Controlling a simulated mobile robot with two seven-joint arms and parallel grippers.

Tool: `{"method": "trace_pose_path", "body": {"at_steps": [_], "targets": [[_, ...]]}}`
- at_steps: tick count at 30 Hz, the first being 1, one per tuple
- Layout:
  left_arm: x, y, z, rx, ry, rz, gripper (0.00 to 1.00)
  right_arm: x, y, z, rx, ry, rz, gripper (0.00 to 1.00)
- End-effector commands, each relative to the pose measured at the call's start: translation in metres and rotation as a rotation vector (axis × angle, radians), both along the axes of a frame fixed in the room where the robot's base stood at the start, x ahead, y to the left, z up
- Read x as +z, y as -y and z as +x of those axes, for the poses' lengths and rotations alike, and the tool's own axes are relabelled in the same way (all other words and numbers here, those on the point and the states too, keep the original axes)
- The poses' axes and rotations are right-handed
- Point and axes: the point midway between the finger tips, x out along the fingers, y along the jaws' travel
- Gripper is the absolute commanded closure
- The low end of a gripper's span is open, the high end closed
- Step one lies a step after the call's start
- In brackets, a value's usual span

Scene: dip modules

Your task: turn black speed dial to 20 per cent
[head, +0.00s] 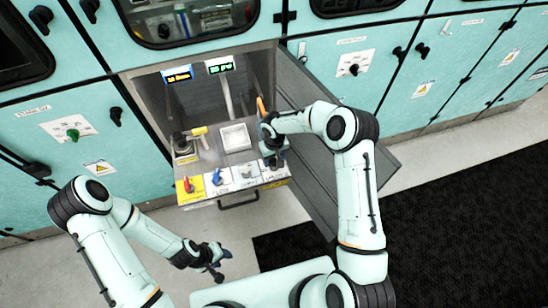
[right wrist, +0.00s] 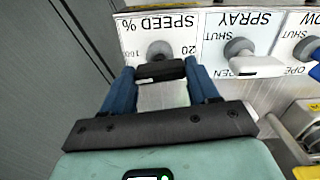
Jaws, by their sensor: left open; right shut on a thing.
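The black speed dial (right wrist: 160,68) sits on a grey round base in front of a white label reading "SPEED %", upside down in the right wrist view. The marks "20" and "100" show beside it. My right gripper's blue fingers (right wrist: 160,80) stand on both sides of the dial and are shut on it. Its setting is hard to read. In the head view my right gripper (head: 273,158) is at the right end of the panel row and hides the dial. My left gripper (head: 217,263) is open and empty, low in front of the cabinet.
Left of the dial in the head view are a white spray handle (head: 246,173), a blue handle (head: 217,178) and a red handle (head: 189,186). An open grey cabinet door (head: 318,185) stands right of my right gripper. Two small displays (head: 220,65) glow inside the bay.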

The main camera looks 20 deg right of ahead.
Motion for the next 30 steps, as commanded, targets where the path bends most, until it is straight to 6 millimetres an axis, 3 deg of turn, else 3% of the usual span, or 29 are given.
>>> {"method": "trace_pose_path", "body": {"at_steps": [8, 30], "targets": [[-0.0018, 0.0000, -0.0024, 0.000, -0.003, 0.000, 0.57, 0.0004, 0.0000, 0.0004, 0.178, 0.001, -0.001, 0.71], [-0.0001, 0.0000, -0.0001, 0.000, 0.000, 0.000, 0.57, 0.0011, -0.0002, 0.0010, 0.877, 0.002, 0.000, 0.71]]}}
